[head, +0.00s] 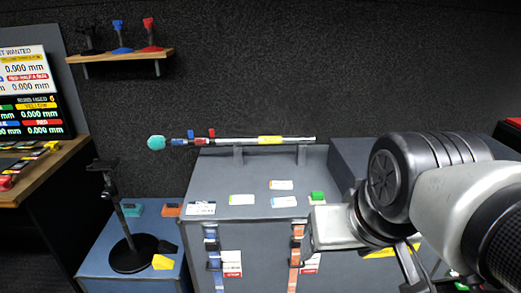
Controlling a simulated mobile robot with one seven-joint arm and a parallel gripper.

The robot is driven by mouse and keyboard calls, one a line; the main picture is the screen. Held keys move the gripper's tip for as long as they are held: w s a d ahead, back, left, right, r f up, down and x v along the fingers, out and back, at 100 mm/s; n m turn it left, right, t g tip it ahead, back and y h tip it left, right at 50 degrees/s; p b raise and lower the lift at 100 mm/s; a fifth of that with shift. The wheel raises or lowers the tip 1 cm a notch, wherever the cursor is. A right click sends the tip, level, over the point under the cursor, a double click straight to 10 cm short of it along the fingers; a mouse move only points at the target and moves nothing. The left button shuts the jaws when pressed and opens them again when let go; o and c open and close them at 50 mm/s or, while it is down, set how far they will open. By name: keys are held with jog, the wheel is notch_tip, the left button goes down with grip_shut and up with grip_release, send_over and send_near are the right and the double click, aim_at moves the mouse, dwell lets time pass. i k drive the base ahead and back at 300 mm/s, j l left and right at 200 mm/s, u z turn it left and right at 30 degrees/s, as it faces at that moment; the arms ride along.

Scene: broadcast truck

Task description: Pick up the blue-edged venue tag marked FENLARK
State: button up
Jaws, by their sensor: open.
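Several small white tags lie flat on the grey counter top in the head view: a left tag (242,200), a back tag (281,185) and a front tag (284,202). The front tag seems to have a bluish edge, but its lettering is too small to read, so I cannot tell which says FENLARK. My gripper (408,280) hangs at the lower right, to the right of the tags and apart from them. It is open and partly cut off by the bottom edge. My arm hides part of the counter's right side.
A larger white card (201,208) lies at the counter's front left, and a green block (317,197) beside my arm. A long pole (265,140) rests on supports behind the tags. A black stand (130,250) is on the lower blue surface. Coloured straps hang down the counter front.

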aim_at(285, 202)
jog(key=i, duration=1.1)
